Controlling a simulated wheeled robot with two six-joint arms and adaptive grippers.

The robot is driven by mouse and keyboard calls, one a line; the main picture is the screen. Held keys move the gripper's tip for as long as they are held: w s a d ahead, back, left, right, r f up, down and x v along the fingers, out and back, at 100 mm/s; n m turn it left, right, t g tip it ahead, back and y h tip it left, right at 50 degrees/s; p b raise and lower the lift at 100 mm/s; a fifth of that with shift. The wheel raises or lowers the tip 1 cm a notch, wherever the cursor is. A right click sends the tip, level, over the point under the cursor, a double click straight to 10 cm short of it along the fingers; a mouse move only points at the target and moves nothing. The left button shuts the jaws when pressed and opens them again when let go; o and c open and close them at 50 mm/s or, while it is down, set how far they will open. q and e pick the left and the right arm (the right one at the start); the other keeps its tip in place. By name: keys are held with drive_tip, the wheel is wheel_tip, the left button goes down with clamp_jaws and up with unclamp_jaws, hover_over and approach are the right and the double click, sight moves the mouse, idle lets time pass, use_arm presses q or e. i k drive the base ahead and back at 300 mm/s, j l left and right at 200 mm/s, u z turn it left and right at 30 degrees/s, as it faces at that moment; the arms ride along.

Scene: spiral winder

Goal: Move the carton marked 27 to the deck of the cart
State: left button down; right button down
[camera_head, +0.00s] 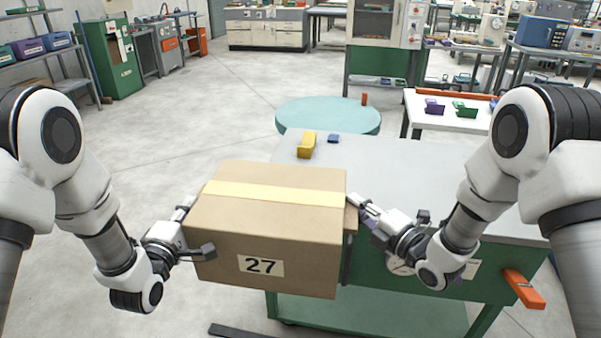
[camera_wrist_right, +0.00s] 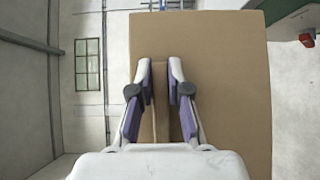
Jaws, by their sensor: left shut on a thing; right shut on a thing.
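The brown carton marked 27 (camera_head: 265,225), with a pale tape strip on top, is held in the air between my two grippers, in front of the grey-topped green bench (camera_head: 410,165). My left gripper (camera_head: 195,230) is shut on its left side. My right gripper (camera_head: 358,203) is shut on its right side. The right wrist view shows the fingers (camera_wrist_right: 160,85) closed on a thin cardboard tab against the carton's side (camera_wrist_right: 230,60). A low green shelf (camera_head: 375,315) shows under the bench top. I cannot tell which surface is the cart's deck.
A yellow block (camera_head: 307,145) and a small blue block (camera_head: 333,139) lie on the bench top. An orange handle (camera_head: 524,288) juts from its right. A round teal table (camera_head: 328,117) stands behind. The floor at left (camera_head: 190,125) is clear.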

sight(397, 193)
drive_tip(key=i+l, duration=0.2)
drive_tip(key=l, duration=0.2)
drive_tip(key=i+l, duration=0.2)
drive_tip(key=l, duration=0.25)
drive_tip(key=i+l+z, duration=0.1)
drive_tip(key=l, duration=0.3)
drive_tip(key=i+l, duration=0.3)
drive_tip(key=l, duration=0.1)
